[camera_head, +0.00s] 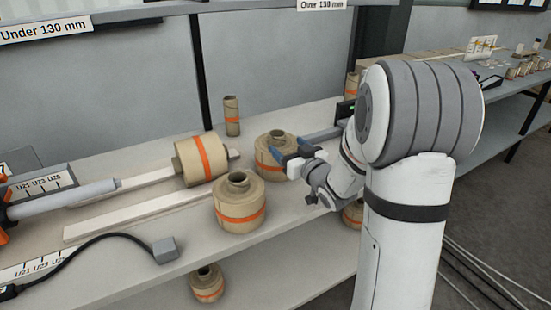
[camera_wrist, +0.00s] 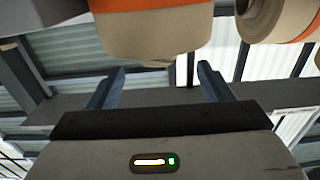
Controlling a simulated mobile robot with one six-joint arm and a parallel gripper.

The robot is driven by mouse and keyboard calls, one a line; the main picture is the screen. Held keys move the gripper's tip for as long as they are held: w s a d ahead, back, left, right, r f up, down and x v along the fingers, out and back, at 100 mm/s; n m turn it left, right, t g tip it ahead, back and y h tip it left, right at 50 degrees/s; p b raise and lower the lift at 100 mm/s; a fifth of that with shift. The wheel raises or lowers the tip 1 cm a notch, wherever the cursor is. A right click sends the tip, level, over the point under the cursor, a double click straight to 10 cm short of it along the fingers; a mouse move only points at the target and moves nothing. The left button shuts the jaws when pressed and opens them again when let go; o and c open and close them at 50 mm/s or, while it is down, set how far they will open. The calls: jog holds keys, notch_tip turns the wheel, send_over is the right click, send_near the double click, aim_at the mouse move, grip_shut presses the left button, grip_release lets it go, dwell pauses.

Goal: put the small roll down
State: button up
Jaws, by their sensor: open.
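Several kraft-coloured rolls with orange bands are on the bench; I cannot tell for sure which is the small roll. One roll (camera_head: 264,165) stands upright at the fingers of my gripper (camera_head: 291,153). My gripper is open, its blue fingers partly covering that roll's right side. In the wrist view my gripper (camera_wrist: 160,75) has its two fingers apart with nothing between them.
Another roll (camera_head: 239,208) stands in front, close by. A roll (camera_head: 201,160) lies on its side by pale rails (camera_head: 150,207) at left. A slim roll (camera_head: 232,115) stands at the back. A lower shelf holds a roll (camera_head: 207,284). A cable end (camera_head: 165,250) lies near the front edge.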

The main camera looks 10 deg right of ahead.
aim_at(282, 139)
jog(key=x, duration=0.5)
jog(key=shift+w+p, duration=0.35)
jog(key=shift+w, duration=0.05)
grip_shut()
dwell(0.4)
jog(key=shift+r, duration=0.1)
